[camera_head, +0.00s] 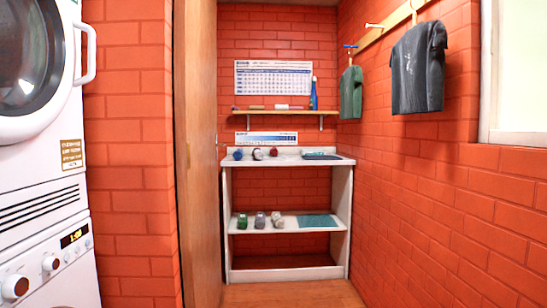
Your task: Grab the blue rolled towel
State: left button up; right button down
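A small blue roll (238,154), which looks like the blue rolled towel, lies at the left end of the top of a white shelf unit (228,205) against the far wall. A white roll (257,154) and a dark red roll (273,152) lie to its right on the same top. A flat folded dark teal cloth (320,155) lies further right. The blue roll stands apart from any gripper. Neither of my grippers shows in the head view.
Stacked white machines (35,190) stand close at left. A wooden door (200,150) stands left of the shelf unit. The lower shelf holds several rolls (260,220) and a teal cloth (316,221). Shirts (418,68) hang on the right wall. Some wooden floor (290,295) is clear.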

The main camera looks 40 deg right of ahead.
aim_at(238, 154)
jog(key=l+z, duration=0.3)
jog(key=l, duration=0.3)
jog(key=i+l+z, duration=0.25)
jog(key=i+l, duration=0.65)
jog(key=i+l+z, duration=0.2)
jog(key=i+l, duration=0.75)
